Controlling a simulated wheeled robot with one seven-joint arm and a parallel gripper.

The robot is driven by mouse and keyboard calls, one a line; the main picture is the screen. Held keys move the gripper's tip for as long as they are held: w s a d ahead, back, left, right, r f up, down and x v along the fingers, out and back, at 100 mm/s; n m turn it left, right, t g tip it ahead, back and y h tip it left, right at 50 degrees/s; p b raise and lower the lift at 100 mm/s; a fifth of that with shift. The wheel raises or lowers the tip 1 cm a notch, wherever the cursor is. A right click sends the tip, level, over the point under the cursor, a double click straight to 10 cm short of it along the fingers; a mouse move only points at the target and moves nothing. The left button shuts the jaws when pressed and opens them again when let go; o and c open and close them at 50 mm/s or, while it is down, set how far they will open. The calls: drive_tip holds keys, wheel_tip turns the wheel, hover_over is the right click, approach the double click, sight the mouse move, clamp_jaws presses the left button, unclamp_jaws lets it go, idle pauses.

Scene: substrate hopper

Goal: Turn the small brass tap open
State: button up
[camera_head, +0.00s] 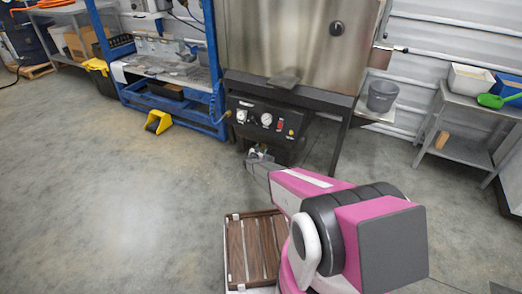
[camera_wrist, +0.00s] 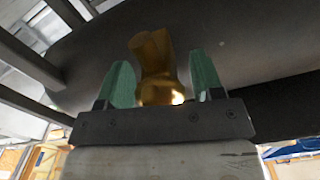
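The small brass tap (camera_wrist: 157,65) shows in the wrist view, under a dark grey rounded surface. My gripper (camera_wrist: 160,78) has its two green fingers apart, one on each side of the tap. A narrow gap seems to show between the tap and each finger, so the gripper looks open around it. In the head view my gripper (camera_head: 259,154) is low in front of the hopper's black control panel (camera_head: 266,122). The tap cannot be made out there.
The steel hopper (camera_head: 285,40) stands on a dark frame. A grey bucket (camera_head: 382,96) is to its right, and a blue rack (camera_head: 215,75) to its left. A wooden slatted platform (camera_head: 236,250) lies near my arm.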

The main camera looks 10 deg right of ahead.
drive_tip(key=c, duration=0.6)
drive_tip(key=shift+n, duration=1.5)
drive_tip(key=o, duration=0.9)
drive_tip(key=v, duration=1.1)
